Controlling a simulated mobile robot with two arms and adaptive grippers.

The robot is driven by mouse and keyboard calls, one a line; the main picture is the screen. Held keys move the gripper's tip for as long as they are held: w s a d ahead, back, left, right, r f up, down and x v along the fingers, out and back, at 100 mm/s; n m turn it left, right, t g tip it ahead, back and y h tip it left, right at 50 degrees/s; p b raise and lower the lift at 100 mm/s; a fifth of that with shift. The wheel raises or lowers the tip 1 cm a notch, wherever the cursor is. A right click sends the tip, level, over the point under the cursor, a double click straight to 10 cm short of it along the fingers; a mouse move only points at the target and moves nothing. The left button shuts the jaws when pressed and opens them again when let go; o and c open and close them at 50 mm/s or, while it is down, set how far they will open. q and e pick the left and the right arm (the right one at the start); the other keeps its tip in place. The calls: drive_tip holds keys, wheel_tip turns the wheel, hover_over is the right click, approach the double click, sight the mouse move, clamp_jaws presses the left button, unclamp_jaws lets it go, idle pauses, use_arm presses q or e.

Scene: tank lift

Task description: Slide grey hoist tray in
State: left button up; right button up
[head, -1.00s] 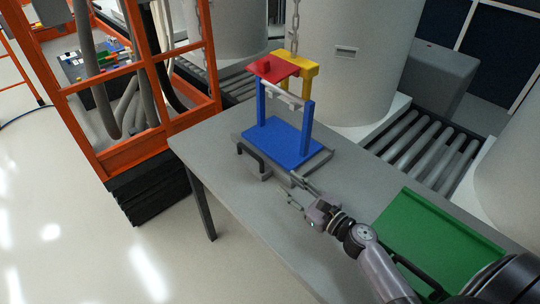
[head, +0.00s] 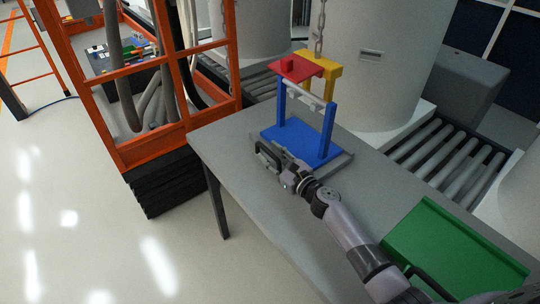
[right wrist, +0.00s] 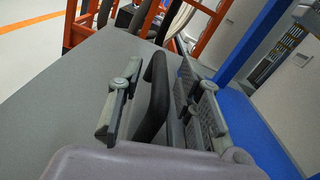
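The grey hoist tray (head: 343,160) lies on the table under the blue base plate (head: 300,143) of the small hoist frame. Its rim shows along the right and front sides. A dark handle (head: 262,152) stands at its left side; the handle also shows in the right wrist view (right wrist: 156,92). My right gripper (head: 275,157) is at the handle, and in the right wrist view its open fingers (right wrist: 152,102) stand on either side of it. A gap shows on the left finger's side; contact on the right finger's side cannot be told. My left gripper is out of view.
The hoist's blue posts (head: 328,128), red plate (head: 297,69) and yellow beam (head: 325,66) rise above the tray, with a chain (head: 319,32) overhead. A green tray (head: 455,245) lies at the right of the grey table (head: 235,160). An orange frame (head: 155,148) stands left.

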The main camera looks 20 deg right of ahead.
drive_tip(key=shift+w+a, duration=0.15)
drive_tip(key=shift+w, duration=0.25)
drive_tip(key=shift+c, duration=0.2)
clamp_jaws()
idle(0.5)
